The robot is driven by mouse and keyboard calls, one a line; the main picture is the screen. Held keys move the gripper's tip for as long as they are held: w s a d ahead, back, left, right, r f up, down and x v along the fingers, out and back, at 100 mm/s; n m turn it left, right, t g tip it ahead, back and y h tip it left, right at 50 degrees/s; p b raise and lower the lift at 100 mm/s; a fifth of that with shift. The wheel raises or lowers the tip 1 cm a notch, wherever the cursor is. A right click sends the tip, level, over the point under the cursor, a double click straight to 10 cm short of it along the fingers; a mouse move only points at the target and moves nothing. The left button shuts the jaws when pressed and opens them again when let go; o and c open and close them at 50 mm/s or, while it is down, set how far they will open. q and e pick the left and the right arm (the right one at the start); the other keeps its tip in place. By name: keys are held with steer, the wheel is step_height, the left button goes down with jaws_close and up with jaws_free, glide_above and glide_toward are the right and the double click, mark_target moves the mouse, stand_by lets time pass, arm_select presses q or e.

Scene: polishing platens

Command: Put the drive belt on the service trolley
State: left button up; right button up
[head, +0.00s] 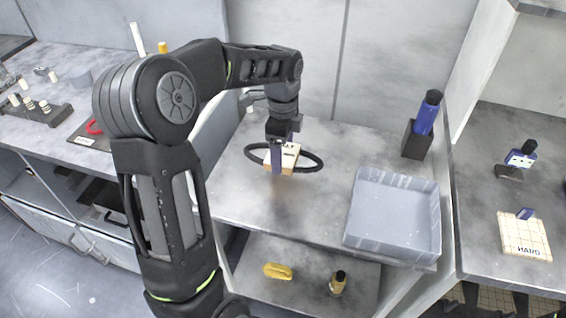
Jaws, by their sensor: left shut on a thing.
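The drive belt, a black ring (314,158), is at my left gripper (284,148), over the middle grey unit, which I take for the service trolley (345,133). A tan block (287,165) with a dark mark sits at the ring's middle, between the jaws. My left gripper points down and is shut at the block and belt; the fingers hide part of the hold. A soft dark patch lies on the top just below, and I cannot tell whether the belt touches the surface. My right gripper is not in view.
A grey open bin (432,222) stands at the top's right front. Behind it is a black holder with a blue bottle (427,112). A yellow item (278,271) and a small bottle (338,283) are on the lower shelf.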

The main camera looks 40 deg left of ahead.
arm_select(q)
steer(key=shift+f, duration=2.45)
steer(key=shift+f, duration=0.2)
steer(key=o, duration=1.5)
step_height(320, 180, up, 12)
steer(key=shift+r, duration=0.2)
